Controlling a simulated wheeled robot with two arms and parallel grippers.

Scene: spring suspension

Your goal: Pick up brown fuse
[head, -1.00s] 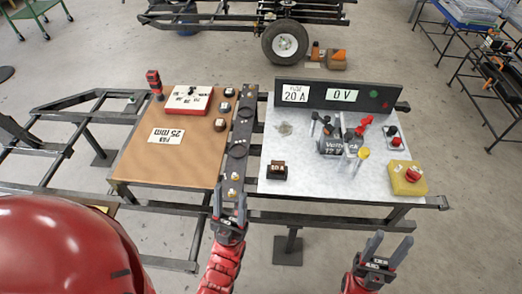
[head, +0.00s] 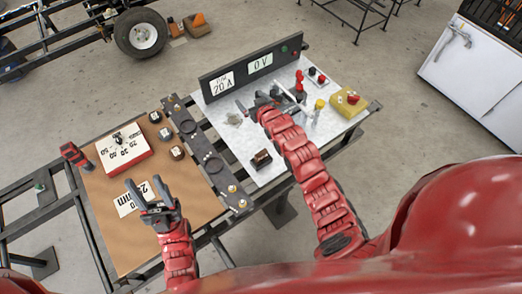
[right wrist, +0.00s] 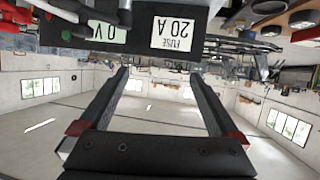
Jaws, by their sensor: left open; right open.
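A small dark brown block with a pale label (head: 261,159), which looks like a fuse, sits on the white board (head: 225,145) near its left edge. My right gripper (right wrist: 160,72) is open and empty, fingers pointing toward the black display panel, which appears upside down in the right wrist view. In the head view, the right arm reaches over the white board beyond the brown block, and its hand partly hides the devices there. My left gripper (head: 146,188) is open and empty above the brown board (head: 185,205), beside the 25 mm label (head: 128,203).
The black panel (head: 252,67) reads FUSE 20 A and 0 V. A yellow box with a red button (head: 349,103) stands at the white board's right. A red-and-white box (head: 123,150) and several small dark blocks (head: 165,133) are on the brown board.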

